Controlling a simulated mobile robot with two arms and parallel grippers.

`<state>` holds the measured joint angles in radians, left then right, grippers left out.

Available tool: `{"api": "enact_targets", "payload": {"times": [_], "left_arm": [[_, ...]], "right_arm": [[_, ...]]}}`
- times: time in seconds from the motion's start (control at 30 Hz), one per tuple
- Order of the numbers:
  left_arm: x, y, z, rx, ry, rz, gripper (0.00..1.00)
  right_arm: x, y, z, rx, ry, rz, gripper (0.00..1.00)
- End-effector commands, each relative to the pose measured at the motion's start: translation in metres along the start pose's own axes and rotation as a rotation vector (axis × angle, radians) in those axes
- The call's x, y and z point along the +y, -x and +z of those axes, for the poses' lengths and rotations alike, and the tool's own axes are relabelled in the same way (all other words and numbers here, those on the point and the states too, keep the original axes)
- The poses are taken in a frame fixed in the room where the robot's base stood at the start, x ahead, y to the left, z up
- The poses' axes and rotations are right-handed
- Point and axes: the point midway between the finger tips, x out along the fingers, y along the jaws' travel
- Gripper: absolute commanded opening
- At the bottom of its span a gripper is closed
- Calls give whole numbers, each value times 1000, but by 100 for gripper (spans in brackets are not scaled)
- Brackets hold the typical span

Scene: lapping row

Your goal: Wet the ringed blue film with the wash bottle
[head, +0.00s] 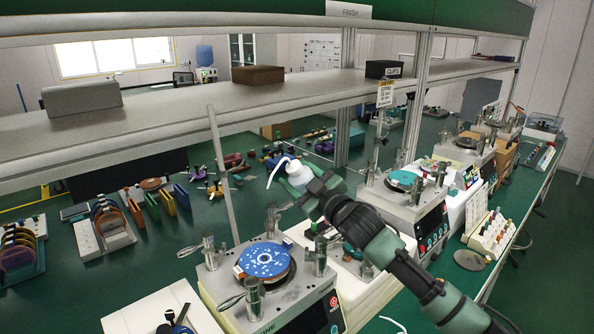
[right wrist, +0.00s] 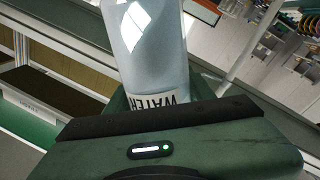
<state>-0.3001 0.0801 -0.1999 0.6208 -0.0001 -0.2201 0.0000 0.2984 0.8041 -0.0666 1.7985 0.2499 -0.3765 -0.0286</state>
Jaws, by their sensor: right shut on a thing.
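The wash bottle (head: 297,173) is white with a thin bent spout. My right gripper (head: 307,184) is shut around it in the air, and the spout curves to the left. In the right wrist view the bottle (right wrist: 145,45) fills the upper middle, with the word WATER upside down. The blue film (head: 264,260) lies on the round platen of the nearest lapping machine, below and left of the bottle, which is apart from it. White specks show across the film. I cannot make out a separate ring around it. My left gripper is not in view.
Metal posts and clamps stand around the nearest machine (head: 300,290). A second machine with a teal film (head: 404,180) stands behind right. A long grey shelf (head: 150,114) runs above the bench. A white pole (head: 224,175) rises left of the bottle. Racks of coloured discs (head: 107,220) stand left.

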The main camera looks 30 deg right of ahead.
Motion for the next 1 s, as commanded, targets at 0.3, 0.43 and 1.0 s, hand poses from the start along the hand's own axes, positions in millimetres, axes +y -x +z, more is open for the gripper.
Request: {"api": "enact_targets", "payload": {"times": [0.3, 0.43, 1.0], "left_arm": [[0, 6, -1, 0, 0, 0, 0], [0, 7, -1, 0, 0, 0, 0], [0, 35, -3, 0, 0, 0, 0]], "right_arm": [[1, 0, -1, -6, -53, 1, 0], [1, 0, -2, -7, -61, 1, 0], [1, 0, -1, -44, -300, 1, 0]]}}
